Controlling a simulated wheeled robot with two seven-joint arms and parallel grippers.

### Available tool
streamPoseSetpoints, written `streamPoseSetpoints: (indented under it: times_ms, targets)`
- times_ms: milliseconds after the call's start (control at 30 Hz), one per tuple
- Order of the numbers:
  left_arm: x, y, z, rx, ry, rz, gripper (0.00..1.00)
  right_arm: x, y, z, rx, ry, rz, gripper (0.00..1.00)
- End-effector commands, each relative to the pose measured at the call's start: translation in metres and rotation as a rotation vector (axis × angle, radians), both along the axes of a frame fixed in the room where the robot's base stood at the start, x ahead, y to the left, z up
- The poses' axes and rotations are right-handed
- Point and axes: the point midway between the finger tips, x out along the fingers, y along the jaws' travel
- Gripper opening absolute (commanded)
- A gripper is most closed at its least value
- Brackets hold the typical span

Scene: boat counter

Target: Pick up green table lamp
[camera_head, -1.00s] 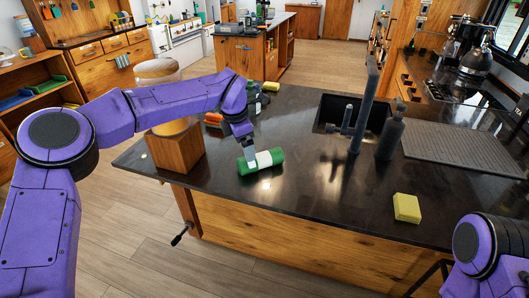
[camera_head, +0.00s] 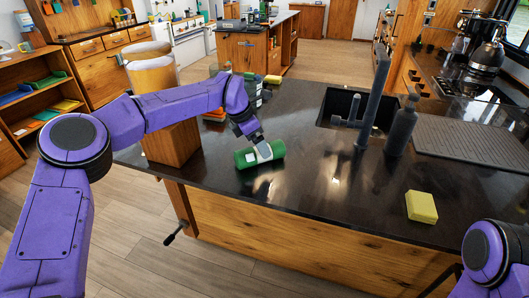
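A green cylinder with a pale middle (camera_head: 245,158) lies on its side near the front left edge of the dark counter (camera_head: 310,180). It is the only bright green thing on the counter that could be the green table lamp; no lampshade is clear to see. My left gripper (camera_head: 264,150) points down at the cylinder, with a pale finger against or just in front of its middle. The other finger is hidden, so I cannot tell whether it grips. My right arm shows at the lower right; its gripper is out of view.
A wooden block (camera_head: 172,145) and a round amber container (camera_head: 152,74) stand left, behind my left arm. A yellow sponge (camera_head: 421,206) lies front right. The sink (camera_head: 340,103), tap and dark bottle (camera_head: 401,128) are behind. The counter middle is clear.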

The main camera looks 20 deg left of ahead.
Motion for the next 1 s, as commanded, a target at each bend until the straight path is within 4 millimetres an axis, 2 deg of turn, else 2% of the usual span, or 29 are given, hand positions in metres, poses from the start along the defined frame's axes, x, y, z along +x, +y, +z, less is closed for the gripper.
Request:
streamPoseSetpoints:
  times_ms: [100, 233, 500, 667, 700, 733, 1000]
  targets:
    - [0.006, -0.010, -0.015, 0.003, 0.005, -0.004, 0.93, 0.000, 0.000, 0.016, 0.000, 0.000, 0.000, 0.43]
    - [0.012, -0.016, -0.036, 0.003, 0.003, -0.004, 0.93, 0.000, 0.000, 0.020, 0.000, 0.000, 0.000, 0.43]
    - [0.014, -0.018, -0.042, 0.001, 0.000, -0.004, 0.93, 0.000, 0.000, 0.019, 0.000, 0.000, 0.000, 0.43]
    - [0.014, -0.018, -0.042, 0.001, 0.000, -0.004, 0.41, 0.000, 0.000, 0.019, 0.000, 0.000, 0.000, 0.43]
    - [0.014, -0.018, -0.042, 0.001, 0.000, -0.004, 0.28, 0.000, 0.000, 0.019, 0.000, 0.000, 0.000, 0.43]
    - [0.014, -0.018, -0.042, 0.001, 0.000, -0.004, 0.20, 0.000, 0.000, 0.019, 0.000, 0.000, 0.000, 0.43]
    - [0.014, -0.018, -0.039, 0.001, -0.001, -0.004, 0.20, 0.000, 0.000, 0.018, 0.000, 0.000, 0.000, 0.43]
